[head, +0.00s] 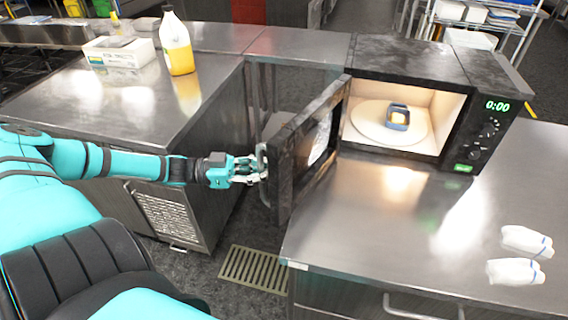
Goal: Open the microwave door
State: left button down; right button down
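The black microwave (406,62) stands on the steel counter at the right, its lit inside showing. Its door (301,145) is swung wide open toward the left and front, reaching past the counter's left edge. My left gripper (262,168) is at the door handle (263,162) on the door's outer side. Its fingers overlap the handle, and I cannot tell whether they are closed around it. My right gripper is not in view.
The steel counter (380,225) is clear in front of the microwave. Two white bundles (520,256) lie at its right. A left counter (110,110) holds a yellow bottle (177,45) and a white box (119,52). A floor gap with a grate (254,268) separates the counters.

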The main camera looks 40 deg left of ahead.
pick_arm(q)
jog(key=shift+s+a+f, duration=0.1)
jog(key=shift+a+f, duration=0.15)
jog(key=shift+a, duration=0.7)
jog(key=c, duration=1.3)
grip_release()
jog(key=shift+s+a+r, duration=0.15)
jog(key=shift+s+a, duration=0.05)
jog(key=shift+s, duration=0.1)
jog(key=v, duration=1.2)
jog(key=shift+w+r, duration=0.1)
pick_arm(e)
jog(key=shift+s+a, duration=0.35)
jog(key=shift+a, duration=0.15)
